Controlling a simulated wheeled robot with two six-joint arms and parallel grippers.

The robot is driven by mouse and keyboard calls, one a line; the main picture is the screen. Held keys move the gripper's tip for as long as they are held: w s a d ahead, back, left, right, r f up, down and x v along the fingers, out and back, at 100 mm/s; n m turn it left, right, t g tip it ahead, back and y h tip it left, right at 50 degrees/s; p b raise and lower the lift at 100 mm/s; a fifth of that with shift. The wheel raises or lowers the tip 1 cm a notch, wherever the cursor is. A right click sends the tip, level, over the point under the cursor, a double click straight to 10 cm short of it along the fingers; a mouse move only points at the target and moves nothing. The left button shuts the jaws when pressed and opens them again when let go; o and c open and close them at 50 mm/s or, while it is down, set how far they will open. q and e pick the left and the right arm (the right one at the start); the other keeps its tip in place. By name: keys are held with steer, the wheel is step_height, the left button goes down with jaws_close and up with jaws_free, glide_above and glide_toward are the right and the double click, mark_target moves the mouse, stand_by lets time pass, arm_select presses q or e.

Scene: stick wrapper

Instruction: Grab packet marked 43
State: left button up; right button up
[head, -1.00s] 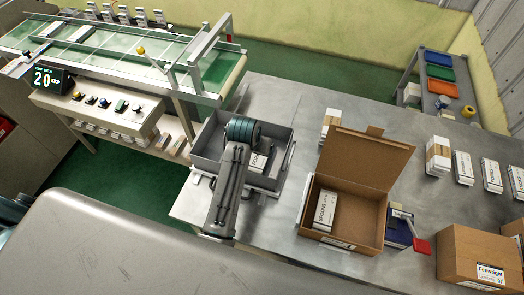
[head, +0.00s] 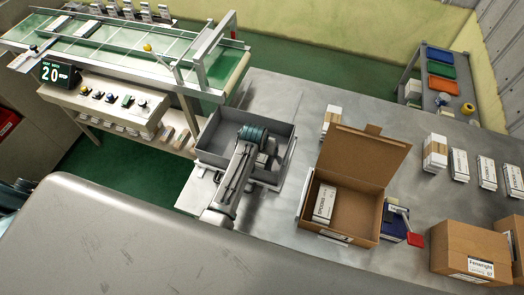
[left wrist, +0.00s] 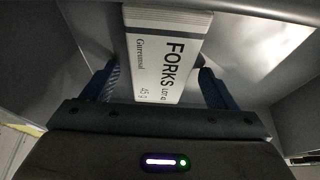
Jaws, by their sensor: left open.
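A white packet (left wrist: 168,55) printed "FORKS", "Gunsmal"-like small text and "45 g" lies in the left wrist view. Its small lot number is too blurred to read surely. It is between the dark fingers of my left gripper (left wrist: 157,82), which is open around it. In the head view my left gripper (head: 256,142) is down inside the grey metal tray (head: 222,150); its fingertips and the packet there are largely hidden by the arm. My right gripper is not in view.
An open cardboard box (head: 340,226) right of the tray holds a white packet (head: 324,203). More packets (head: 459,165) stand on the steel table (head: 300,100) at right. A closed carton (head: 470,252) is at front right. A conveyor (head: 130,45) is at back left.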

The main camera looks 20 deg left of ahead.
arm_select(q)
steer(key=shift+c, duration=0.4)
steer(key=c, duration=1)
steer(key=shift+r, duration=0.1)
